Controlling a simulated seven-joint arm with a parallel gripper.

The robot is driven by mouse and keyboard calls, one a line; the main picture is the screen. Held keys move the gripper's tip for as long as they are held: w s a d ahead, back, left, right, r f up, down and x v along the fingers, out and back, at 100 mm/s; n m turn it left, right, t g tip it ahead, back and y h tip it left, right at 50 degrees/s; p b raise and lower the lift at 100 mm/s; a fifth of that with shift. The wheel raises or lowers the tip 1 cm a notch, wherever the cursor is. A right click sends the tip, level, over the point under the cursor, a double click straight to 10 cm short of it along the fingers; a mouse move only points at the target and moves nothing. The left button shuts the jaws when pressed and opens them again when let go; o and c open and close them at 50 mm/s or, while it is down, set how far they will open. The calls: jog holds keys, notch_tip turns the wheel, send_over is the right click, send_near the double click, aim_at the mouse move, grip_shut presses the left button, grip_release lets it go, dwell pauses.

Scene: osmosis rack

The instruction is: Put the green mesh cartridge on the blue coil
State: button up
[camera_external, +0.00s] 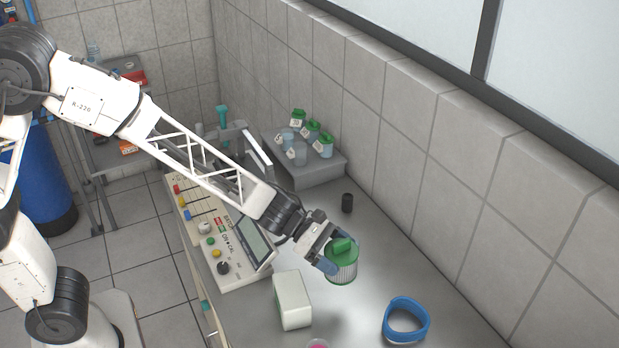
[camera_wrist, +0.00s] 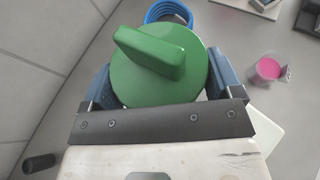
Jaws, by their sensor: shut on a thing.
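The green mesh cartridge (camera_external: 341,262) has a green lid with a raised grip bar and a pale ribbed body. My gripper (camera_external: 335,256) is shut on it and holds it upright above the bench. In the wrist view the green lid (camera_wrist: 158,65) sits between the two blue fingers of my gripper (camera_wrist: 155,85). The blue coil (camera_external: 405,321) lies on the bench at the lower right, apart from the cartridge. In the wrist view the coil (camera_wrist: 168,10) shows beyond the lid, partly hidden by it.
A white box (camera_external: 292,300) stands on the bench left of the cartridge. A beaker of pink liquid (camera_wrist: 268,68) is near the front edge. A small black cylinder (camera_external: 347,203) stands behind. A control panel (camera_external: 225,240) and a grey rack (camera_external: 310,172) with green-capped bottles are farther back. The tiled wall borders the right.

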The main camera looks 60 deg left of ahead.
jog(key=s+d, duration=0.4)
jog(key=d, duration=0.4)
jog(key=shift+s+d, duration=0.15)
jog(key=shift+d, duration=0.05)
jog(key=shift+f, duration=0.1)
send_over(403, 314)
jog(key=shift+f, duration=0.75)
dwell(0.4)
jog(key=shift+f, duration=1.75)
jog(key=shift+f, duration=0.1)
